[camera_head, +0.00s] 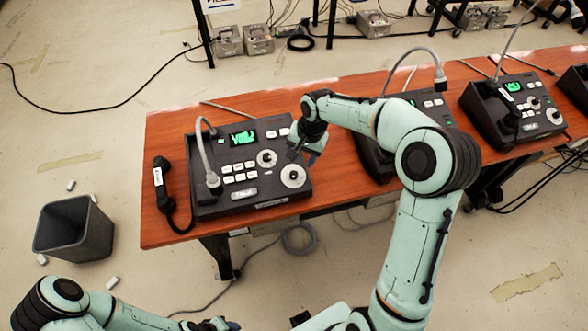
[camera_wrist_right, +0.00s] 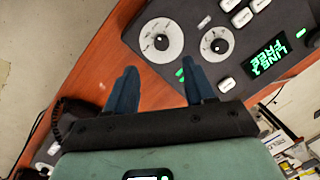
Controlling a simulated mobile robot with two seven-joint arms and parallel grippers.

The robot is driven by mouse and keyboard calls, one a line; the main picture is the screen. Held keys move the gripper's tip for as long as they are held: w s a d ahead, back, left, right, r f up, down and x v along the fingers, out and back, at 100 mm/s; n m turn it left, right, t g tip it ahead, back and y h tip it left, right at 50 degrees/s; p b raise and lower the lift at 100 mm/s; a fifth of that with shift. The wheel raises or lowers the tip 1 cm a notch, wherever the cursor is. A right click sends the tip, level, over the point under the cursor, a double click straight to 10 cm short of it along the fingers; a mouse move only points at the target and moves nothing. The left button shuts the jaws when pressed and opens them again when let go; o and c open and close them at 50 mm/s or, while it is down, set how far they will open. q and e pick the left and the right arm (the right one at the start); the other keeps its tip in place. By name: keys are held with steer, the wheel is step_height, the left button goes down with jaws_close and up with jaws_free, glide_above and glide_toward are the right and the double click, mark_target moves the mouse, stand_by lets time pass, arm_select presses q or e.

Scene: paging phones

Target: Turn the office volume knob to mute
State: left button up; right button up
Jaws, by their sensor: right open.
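The leftmost paging console (camera_head: 215,165) has two round white dials with dark knobs. The upper dial (camera_head: 266,158) is near the green screen; the lower, larger dial (camera_head: 293,176) is near the console's right front corner. My right wrist view also shows the larger dial (camera_wrist_right: 161,38) and the smaller dial (camera_wrist_right: 218,42). Dial labels are too small to read, so I cannot tell which is volume. My right gripper (camera_wrist_right: 158,66) is open and empty, fingers apart, beside the dials and not around either knob. My left gripper (camera_head: 215,324) is low at the bottom edge, its fingers unclear.
A gooseneck microphone (camera_head: 205,155) rises from the console. More consoles (camera_head: 515,108) stand to the right on the wooden table (camera_head: 165,130). A grey bin (camera_head: 75,228) is on the floor.

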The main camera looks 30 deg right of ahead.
mark_target(294, 173)
steer(key=f, duration=0.3)
steer(key=w+f, duration=0.1)
steer(key=f, duration=0.2)
steer(key=a+f, duration=0.1)
steer(key=f, duration=0.2)
steer(key=shift+w+a+f, duration=0.1)
steer(key=shift+w+f, duration=0.05)
steer(key=shift+w, duration=0.15)
jaws_close()
